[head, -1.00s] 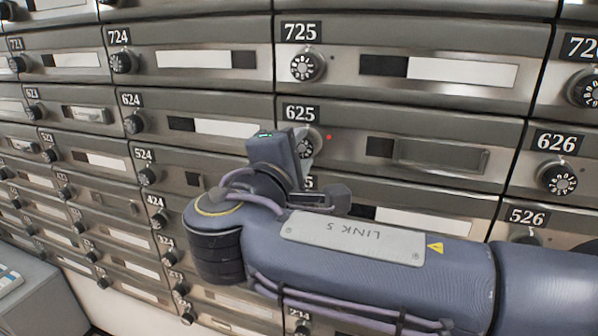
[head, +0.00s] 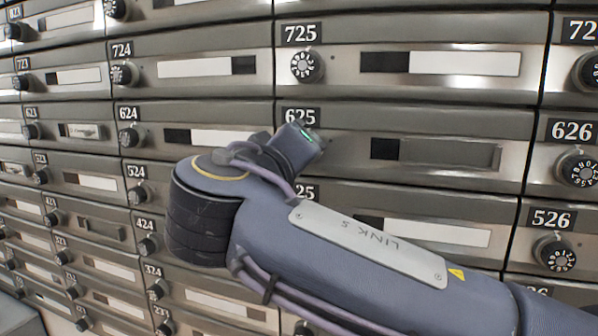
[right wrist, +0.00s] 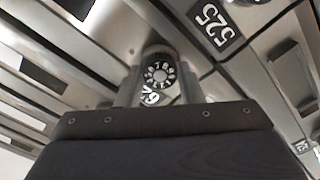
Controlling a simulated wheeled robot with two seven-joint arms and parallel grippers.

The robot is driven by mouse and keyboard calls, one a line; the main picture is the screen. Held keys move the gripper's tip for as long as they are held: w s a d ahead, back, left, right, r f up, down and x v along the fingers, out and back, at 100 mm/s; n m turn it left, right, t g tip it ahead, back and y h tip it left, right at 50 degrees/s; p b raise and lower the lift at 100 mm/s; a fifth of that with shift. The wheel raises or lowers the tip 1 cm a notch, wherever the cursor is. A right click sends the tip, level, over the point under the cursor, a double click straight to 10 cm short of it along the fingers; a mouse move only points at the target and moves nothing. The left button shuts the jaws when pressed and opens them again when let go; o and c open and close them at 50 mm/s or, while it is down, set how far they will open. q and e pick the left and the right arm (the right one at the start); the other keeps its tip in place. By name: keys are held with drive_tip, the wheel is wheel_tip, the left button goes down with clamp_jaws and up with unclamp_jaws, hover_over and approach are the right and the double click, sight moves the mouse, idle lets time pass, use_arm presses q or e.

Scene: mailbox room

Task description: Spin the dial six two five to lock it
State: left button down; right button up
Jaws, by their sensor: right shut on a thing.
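The mailbox 625 door (head: 345,118) is a shut metal front with a black-and-silver name slot. Its number plate (head: 300,117) shows just above my right gripper (head: 312,145). In the head view the gripper and wrist hide the 625 dial. In the right wrist view the round black dial (right wrist: 159,74) with white digits sits between the two fingers of my right gripper (right wrist: 160,86), which is shut on it. The digit at the dial's index cannot be read. My left gripper is not in view.
Rows of similar mailboxes surround it. The 725 dial (head: 306,66) is close above, the 624 dial (head: 133,136) to the left and the 626 dial (head: 578,168) to the right. My forearm covers part of the row below.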

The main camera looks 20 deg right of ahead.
drive_tip(key=shift+f+m+b, duration=0.1)
drive_tip(key=shift+m+b, duration=2.9)
drive_tip(key=shift+m, duration=1.9)
drive_tip(key=o, duration=1)
drive_tip(key=v, duration=0.8)
drive_tip(key=shift+p, duration=0.4)
